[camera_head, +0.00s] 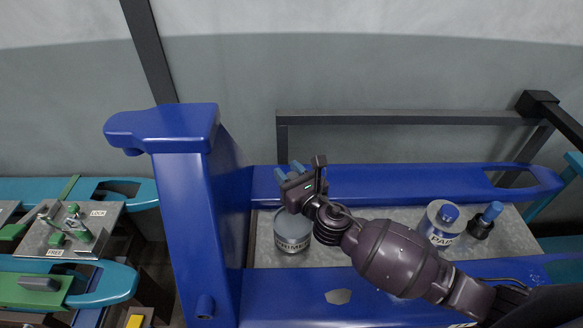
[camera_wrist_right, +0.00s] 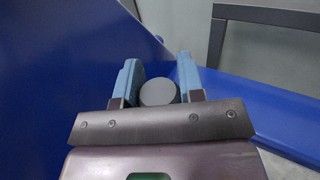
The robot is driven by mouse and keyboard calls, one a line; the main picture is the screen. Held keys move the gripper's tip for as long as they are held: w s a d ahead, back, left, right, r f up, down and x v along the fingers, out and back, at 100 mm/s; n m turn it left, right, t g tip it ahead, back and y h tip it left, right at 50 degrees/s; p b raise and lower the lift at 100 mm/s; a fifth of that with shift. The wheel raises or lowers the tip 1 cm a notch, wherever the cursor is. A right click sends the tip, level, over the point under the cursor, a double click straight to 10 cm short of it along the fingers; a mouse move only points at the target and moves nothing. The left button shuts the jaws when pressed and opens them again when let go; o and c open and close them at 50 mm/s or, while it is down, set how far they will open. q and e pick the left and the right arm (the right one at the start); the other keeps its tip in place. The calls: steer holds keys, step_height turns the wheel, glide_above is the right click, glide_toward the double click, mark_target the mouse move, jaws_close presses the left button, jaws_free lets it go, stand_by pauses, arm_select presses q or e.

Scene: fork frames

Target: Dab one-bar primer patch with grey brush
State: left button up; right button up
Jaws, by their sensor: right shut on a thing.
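My right gripper (camera_head: 289,171) is above the back left of the grey tray, beside the blue upright. In the right wrist view its light-blue fingers (camera_wrist_right: 158,80) are shut on a round grey end (camera_wrist_right: 158,92), which looks like the grey brush's handle. The rest of the brush is hidden. The grey primer jar (camera_head: 292,238) stands in the tray just below the gripper, its top partly covered. I cannot tell whether the brush is in the jar. A bare grey patch (camera_head: 338,297) shows on the front blue beam; no bar marks are readable. My left gripper is not in view.
A paint jar (camera_head: 437,232) with a blue top and a dark pot (camera_head: 480,228) with a blue handle stand at the tray's right, beyond my right forearm. The tall blue upright (camera_head: 185,215) is close left of the gripper.

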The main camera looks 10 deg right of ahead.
steer(key=shift+s+f+b, duration=0.15)
steer(key=shift+f+b, duration=0.15)
steer(key=shift+b, duration=0.05)
steer(key=shift+f+b, duration=0.3)
steer(key=shift+b, duration=0.05)
step_height(320, 180, down, 3)
steer(key=b, duration=0.3)
steer(key=shift+f, duration=0.2)
steer(key=shift+f+b, duration=0.65)
steer(key=shift+b, duration=0.3)
steer(key=shift+f, duration=0.1)
steer(key=shift+f+b, duration=0.3)
steer(key=shift+f, duration=0.1)
steer(key=shift+f, duration=0.1)
stand_by(1.0)
